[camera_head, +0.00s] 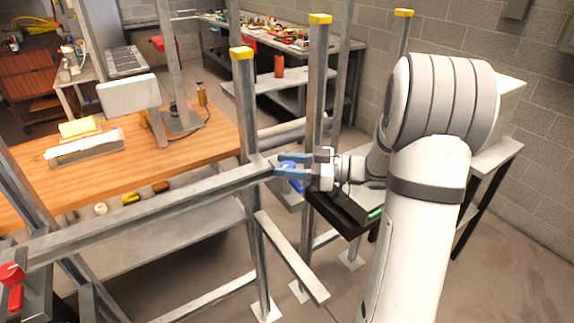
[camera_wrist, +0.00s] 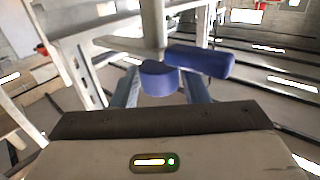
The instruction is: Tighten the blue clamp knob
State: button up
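The blue clamp knob (camera_wrist: 160,80) has a rounded hub and a blue bar (camera_wrist: 200,61) reaching to the right in the wrist view. In the head view the blue knob (camera_head: 292,180) is partly hidden by my gripper, at the end of a metal rail beside an upright post. My gripper (camera_head: 283,165) reaches in from the right with its blue-grey fingers spread. In the wrist view the fingers (camera_wrist: 160,88) stand on either side of the hub. The gripper looks open, and I cannot tell whether a finger touches the knob.
The metal rail (camera_head: 150,212) runs left from the knob. Yellow-capped posts (camera_head: 247,110) stand close around my gripper. A red knob (camera_head: 11,275) is at the lower left. A wooden bench (camera_head: 190,160) lies behind the rail, and a cluttered workbench (camera_head: 225,20) stands at the back.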

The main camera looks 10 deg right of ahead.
jog(key=c, duration=0.7)
jog(key=shift+o, duration=0.2)
jog(key=shift+t, duration=0.3)
